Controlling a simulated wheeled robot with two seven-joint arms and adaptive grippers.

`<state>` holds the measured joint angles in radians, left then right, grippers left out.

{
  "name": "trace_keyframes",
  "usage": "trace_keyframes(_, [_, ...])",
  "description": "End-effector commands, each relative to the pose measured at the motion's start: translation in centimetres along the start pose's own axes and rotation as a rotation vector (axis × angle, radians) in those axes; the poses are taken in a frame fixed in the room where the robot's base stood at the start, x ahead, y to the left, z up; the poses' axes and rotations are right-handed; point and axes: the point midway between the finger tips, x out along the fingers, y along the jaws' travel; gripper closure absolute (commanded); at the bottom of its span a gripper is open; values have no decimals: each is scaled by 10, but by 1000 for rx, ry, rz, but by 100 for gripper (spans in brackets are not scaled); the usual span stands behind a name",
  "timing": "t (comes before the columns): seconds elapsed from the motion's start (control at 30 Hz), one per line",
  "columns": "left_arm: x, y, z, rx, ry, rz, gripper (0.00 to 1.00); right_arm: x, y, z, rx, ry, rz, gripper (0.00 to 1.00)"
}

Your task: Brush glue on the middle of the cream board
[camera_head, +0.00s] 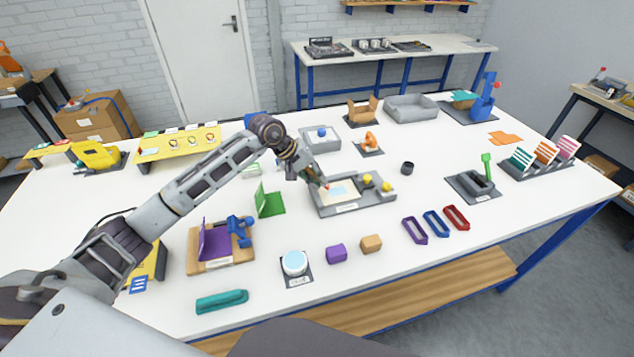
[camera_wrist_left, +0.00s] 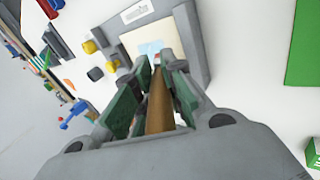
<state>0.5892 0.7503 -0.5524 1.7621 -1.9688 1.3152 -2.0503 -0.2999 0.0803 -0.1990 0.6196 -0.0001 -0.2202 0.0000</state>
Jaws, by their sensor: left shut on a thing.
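The cream board (camera_head: 327,194) lies in a grey tray (camera_head: 349,210) in the middle of the white table. A light-blue patch (camera_head: 343,189) shows on its surface. In the wrist view the cream board (camera_wrist_left: 134,38) is partly hidden behind my fingers, with the blue patch (camera_wrist_left: 150,47) just beyond them. My left gripper (camera_head: 319,179) is over the board's left part, pointing down at a slant. It is shut on the brush, whose brown handle (camera_wrist_left: 157,106) runs between the green-padded fingers. I cannot tell whether the bristles touch the board. My right gripper is not in view.
Yellow knobs (camera_head: 387,186) stand on the tray's right side. A green angled plate (camera_head: 270,203) is left of it, and a dark cup (camera_head: 407,168) is to the right. Purple (camera_head: 336,253) and tan blocks (camera_head: 371,243) lie in front.

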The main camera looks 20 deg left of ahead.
Motion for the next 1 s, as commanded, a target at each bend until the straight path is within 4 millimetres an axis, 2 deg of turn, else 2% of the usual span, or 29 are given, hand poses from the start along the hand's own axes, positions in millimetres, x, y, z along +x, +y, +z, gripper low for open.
trace_keyframes(0.2, [-10,5,-1,-5,0,-3,100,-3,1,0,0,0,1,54])
trace_keyframes(0.7, [-50,24,-5,-16,8,-3,100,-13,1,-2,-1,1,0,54])
trace_keyframes(1.0, [-54,26,-5,-18,7,-4,100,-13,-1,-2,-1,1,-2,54])
